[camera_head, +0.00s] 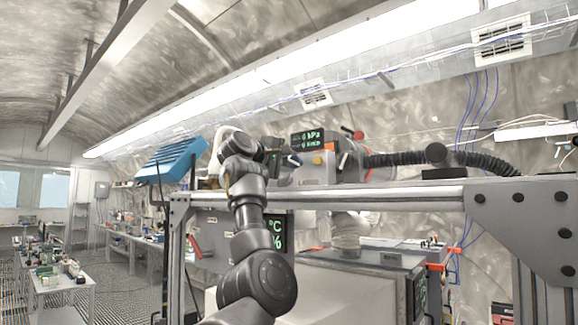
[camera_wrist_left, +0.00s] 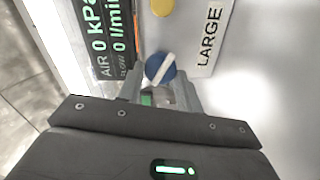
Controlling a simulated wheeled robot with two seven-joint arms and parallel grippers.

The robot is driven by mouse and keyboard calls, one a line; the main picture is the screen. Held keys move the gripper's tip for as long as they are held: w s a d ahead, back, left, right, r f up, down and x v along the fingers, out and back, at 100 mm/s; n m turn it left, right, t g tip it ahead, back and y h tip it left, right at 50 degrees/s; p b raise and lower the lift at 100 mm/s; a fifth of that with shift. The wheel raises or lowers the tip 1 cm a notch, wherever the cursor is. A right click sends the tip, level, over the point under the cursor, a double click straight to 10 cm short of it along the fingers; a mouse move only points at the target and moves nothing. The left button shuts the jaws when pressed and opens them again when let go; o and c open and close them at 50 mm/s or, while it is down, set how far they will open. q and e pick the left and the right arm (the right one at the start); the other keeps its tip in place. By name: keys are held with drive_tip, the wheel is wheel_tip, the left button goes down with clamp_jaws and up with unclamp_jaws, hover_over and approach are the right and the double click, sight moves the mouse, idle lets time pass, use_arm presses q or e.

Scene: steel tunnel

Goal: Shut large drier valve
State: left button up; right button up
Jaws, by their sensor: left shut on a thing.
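The large drier (camera_head: 314,174) is a light grey unit on the raised shelf in the head view, with a dark display (camera_head: 306,140) reading kPa in green above it. In the left wrist view its panel bears a LARGE label (camera_wrist_left: 211,38) and a round blue valve knob (camera_wrist_left: 161,68) with a white diagonal stripe. My left gripper (camera_head: 289,161) reaches the drier from the left, its fingers closed around the knob, as the left wrist view (camera_wrist_left: 162,84) shows. The knob is hidden in the head view. My right gripper is out of view.
A yellow button (camera_wrist_left: 162,7) sits beside the knob's panel label. The metal shelf rail (camera_head: 390,195) runs below the drier. A black corrugated hose (camera_head: 400,158) leads right.

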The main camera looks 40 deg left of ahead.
use_arm(q)
drive_tip(key=m+b, duration=0.1)
drive_tip(key=m, duration=0.3)
drive_tip(key=shift+f, duration=0.1)
drive_tip(key=m, duration=0.5)
drive_tip(key=shift+w+d+b, duration=0.1)
drive_tip(key=shift+b, duration=0.2)
drive_tip(key=shift+m, duration=0.3)
drive_tip(key=o, duration=1)
drive_tip(key=shift+s+b, duration=0.5)
drive_tip(key=shift+s, duration=0.05)
drive_tip(key=s+b, duration=0.5)
drive_tip(key=s, duration=0.4)
drive_tip(key=shift+d, duration=0.1)
drive_tip(key=shift+s, duration=0.4)
